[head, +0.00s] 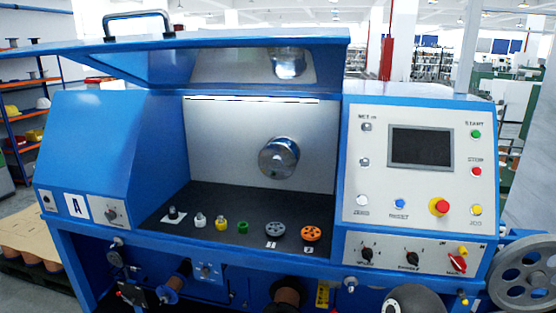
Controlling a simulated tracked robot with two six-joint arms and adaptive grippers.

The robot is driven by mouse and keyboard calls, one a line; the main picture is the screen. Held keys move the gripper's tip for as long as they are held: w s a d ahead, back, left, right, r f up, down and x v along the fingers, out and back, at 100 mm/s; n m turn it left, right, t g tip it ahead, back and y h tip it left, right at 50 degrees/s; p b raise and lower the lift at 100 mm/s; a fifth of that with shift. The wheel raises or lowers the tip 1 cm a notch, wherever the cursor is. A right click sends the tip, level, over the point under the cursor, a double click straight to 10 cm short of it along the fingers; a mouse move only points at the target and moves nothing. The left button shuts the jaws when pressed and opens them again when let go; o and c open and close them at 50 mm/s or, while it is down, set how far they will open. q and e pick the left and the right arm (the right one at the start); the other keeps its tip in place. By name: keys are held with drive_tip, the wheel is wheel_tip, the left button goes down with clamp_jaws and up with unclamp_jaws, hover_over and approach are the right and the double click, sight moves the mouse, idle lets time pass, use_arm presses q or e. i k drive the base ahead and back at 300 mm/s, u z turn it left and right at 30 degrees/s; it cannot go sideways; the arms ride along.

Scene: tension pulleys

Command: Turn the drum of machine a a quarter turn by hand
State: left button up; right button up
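Machine a (110,140) is a blue cabinet with a white "A" label at its left front. Its hood (200,55) is raised and its work bay is exposed. A round, shiny metal drum-like part (279,158) sticks out of the bay's grey back wall (225,135). I cannot tell whether this is the drum that the task names, and no mark on it shows its angle. Neither of my grippers shows in the head view.
On the dark bay floor stand small fittings, a green ring (243,227), a grey wheel (275,231) and an orange wheel (311,233). A control panel (410,175) with a red stop button is at the right. A large grey handwheel (525,278) sits at lower right.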

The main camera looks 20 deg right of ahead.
sight(278, 160)
drive_tip(key=u, duration=0.05)
drive_tip(key=i, duration=1)
drive_tip(key=u, duration=0.05)
